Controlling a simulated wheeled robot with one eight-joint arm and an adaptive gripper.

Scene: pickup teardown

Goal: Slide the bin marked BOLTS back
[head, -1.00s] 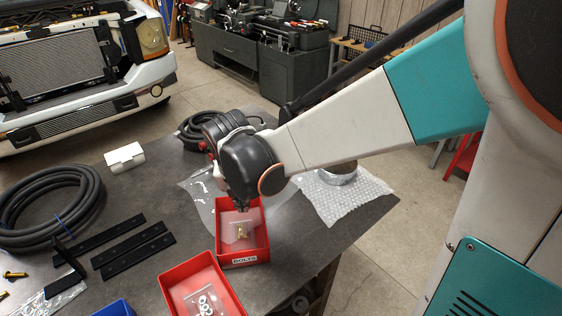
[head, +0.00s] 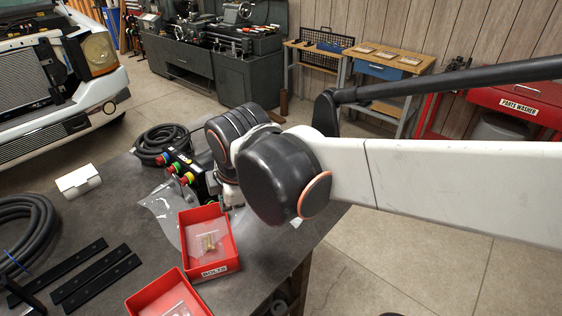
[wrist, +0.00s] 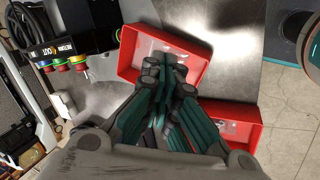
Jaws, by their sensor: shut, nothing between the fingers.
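The red bin marked BOLTS (head: 221,266) sits on the dark table, with its label on the side toward me. A clear bag with brass-coloured bolts (head: 208,244) lies inside it. What appears to be the same bin (wrist: 130,40) is in the upper middle of the wrist view. My gripper (wrist: 178,82) is shut and empty, and its fingers overlap the bin in that view. I cannot tell whether they touch it. In the head view my arm's wrist is at the bin's far right corner, and the fingertips are hidden.
A second red bin (head: 150,290) stands nearer me, at the front left. A control box with coloured buttons (head: 183,172) and a coiled black hose (head: 160,143) lie behind the BOLTS bin. Black strips (head: 95,282) lie to the left. The table's edge is close on the right.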

